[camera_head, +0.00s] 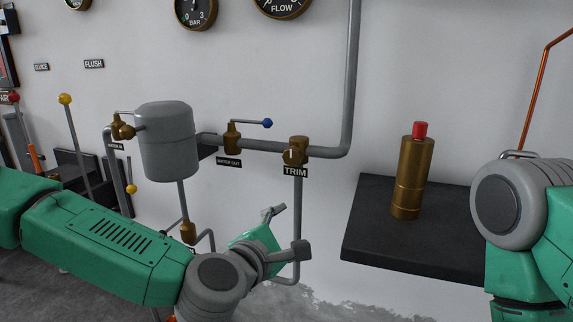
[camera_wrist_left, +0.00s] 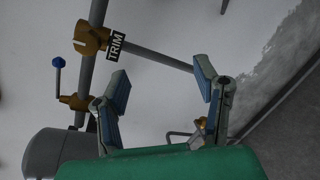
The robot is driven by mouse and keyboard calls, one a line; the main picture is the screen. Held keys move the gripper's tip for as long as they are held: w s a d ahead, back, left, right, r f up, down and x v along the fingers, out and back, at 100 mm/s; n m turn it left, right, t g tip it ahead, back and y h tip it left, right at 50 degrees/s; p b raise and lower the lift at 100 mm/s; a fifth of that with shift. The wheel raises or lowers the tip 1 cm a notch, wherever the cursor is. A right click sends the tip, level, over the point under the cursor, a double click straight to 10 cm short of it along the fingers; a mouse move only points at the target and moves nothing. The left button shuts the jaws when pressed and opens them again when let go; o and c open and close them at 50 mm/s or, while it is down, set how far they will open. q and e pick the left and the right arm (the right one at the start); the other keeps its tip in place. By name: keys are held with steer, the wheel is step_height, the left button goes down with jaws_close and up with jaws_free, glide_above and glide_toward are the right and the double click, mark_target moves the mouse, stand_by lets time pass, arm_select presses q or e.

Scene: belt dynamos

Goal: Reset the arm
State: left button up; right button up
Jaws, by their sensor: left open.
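My left arm comes in from the left in the head view. Its left gripper (camera_head: 275,230) is in front of the pipe below the TRIM valve. In the left wrist view the left gripper (camera_wrist_left: 163,90) has its two fingers spread apart with nothing between them. The brass TRIM valve (camera_head: 295,151) is above the gripper in the head view, and it also shows in the left wrist view (camera_wrist_left: 90,39). My right arm shows at the right edge of the head view; its gripper is out of the frame.
A grey tank (camera_head: 167,140) hangs on the wall pipes. A WATER OUT valve (camera_head: 232,138) has a blue-tipped lever. A brass cylinder (camera_head: 412,175) with a red top stands on a dark shelf (camera_head: 375,225). Levers with yellow (camera_head: 65,99) and red knobs stand at left.

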arm_select(q)
steer(key=s+a+f+m+g+p, duration=0.3)
steer(key=s+f+m+g, duration=0.6)
steer(key=s+f, duration=0.9)
steer(key=s+a+f+m+g+y+p, duration=0.1)
steer(key=s+a+m, duration=0.5)
steer(key=a, duration=0.6)
steer(key=s+a+f+m+g+y+p, duration=0.2)
steer(key=s+a+f+m+g+y, duration=0.1)
steer(key=s+a+f+m+y, duration=0.3)
steer(key=s+a+f, duration=0.2)
steer(key=s+a, duration=0.2)
steer(key=a, duration=0.2)
steer(key=shift+f+g, duration=0.15)
steer(key=shift+g, duration=0.25)
steer(key=shift+w, duration=0.1)
